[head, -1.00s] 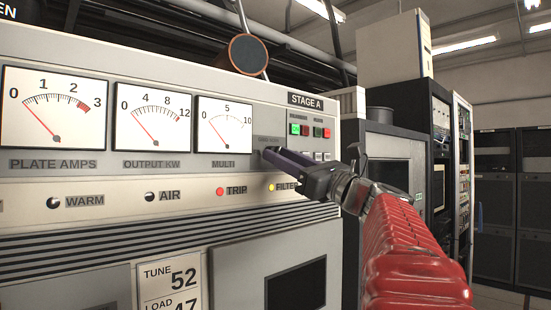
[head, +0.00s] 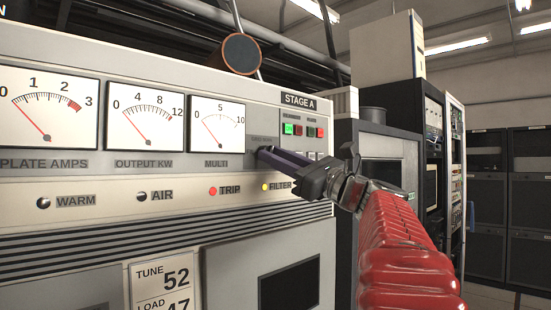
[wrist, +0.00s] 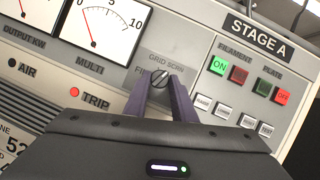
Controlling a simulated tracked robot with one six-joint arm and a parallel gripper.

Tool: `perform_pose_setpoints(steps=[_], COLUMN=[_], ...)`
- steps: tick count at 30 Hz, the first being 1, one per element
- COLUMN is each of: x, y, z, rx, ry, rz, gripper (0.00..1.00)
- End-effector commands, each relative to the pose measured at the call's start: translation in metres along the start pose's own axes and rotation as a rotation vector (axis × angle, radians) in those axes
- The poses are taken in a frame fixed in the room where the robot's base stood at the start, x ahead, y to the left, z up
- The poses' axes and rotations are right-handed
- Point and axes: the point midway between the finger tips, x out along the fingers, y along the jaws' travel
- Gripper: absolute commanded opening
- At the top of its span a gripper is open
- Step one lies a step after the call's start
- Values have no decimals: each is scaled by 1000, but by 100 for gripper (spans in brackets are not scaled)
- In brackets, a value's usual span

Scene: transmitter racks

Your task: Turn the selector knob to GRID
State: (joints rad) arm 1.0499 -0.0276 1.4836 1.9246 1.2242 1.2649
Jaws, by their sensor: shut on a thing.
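The selector knob (wrist: 160,77) is a small round grey knob on the panel, right of the MULTI meter (wrist: 103,22). In the wrist view it sits between the tips of my gripper (wrist: 161,85), whose two purple fingers are closed on its sides. GRID and SCRN are printed above the knob, and FIL to its left, partly covered by a finger. A slanted line shows on the knob's face, but I cannot tell which label it points to. In the head view my gripper (head: 264,152) reaches the panel from the right and hides the knob.
Lit green and red FILAMENT and PLATE buttons (wrist: 238,74) are right of the knob, with a row of small grey buttons (wrist: 225,110) below them. TRIP (head: 213,191) and FILTER (head: 265,187) lamps are lit below. Dark racks (head: 483,190) stand at the right.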

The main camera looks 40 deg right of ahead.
Motion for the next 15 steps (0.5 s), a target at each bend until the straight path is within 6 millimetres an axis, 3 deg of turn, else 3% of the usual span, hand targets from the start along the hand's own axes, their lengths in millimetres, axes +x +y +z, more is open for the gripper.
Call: perform_pose_setpoints(steps=[15], x=[0], y=[-4], z=[2], rx=[-406], ry=[23], rz=[174], gripper=[1])
